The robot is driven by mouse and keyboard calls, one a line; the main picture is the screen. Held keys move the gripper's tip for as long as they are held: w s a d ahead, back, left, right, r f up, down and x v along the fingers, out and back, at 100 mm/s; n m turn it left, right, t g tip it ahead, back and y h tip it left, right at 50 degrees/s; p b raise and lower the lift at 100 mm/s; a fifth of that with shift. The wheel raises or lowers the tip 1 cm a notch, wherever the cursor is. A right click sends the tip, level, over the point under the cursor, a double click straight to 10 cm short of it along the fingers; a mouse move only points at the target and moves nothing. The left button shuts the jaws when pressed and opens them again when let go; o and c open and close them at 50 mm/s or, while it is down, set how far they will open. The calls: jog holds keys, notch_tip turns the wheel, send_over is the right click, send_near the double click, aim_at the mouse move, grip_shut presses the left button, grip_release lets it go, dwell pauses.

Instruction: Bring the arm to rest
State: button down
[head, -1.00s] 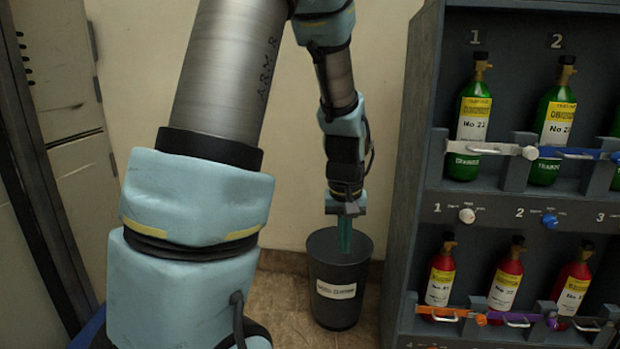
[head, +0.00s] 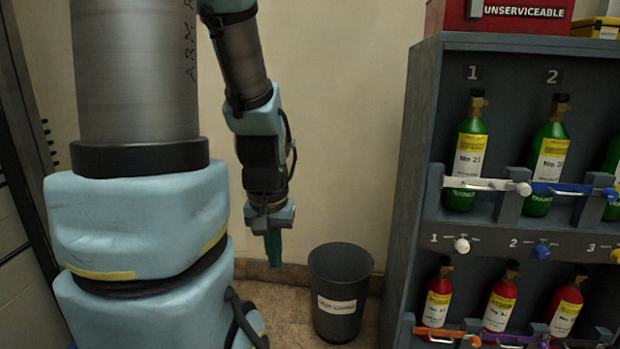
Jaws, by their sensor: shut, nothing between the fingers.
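My gripper (head: 273,249) hangs at the end of my arm in the middle of the head view, with its teal fingers pointing down. It is shut and empty. It is to the left of a dark bin (head: 340,295) with a white label, apart from it and a little above its rim in the picture. My arm is bent, with its large upper links filling the left of the view.
A dark rack (head: 418,190) on the right holds green bottles (head: 466,160) above and red bottles (head: 437,292) below, behind coloured latches. A red box marked UNSERVICEABLE (head: 510,12) stands on top. A pale wall (head: 345,120) is behind my arm.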

notch_tip(320, 180, up, 18)
jog(key=p, duration=1.5)
jog(key=shift+f, duration=0.25)
jog(key=c, duration=1.6)
grip_release()
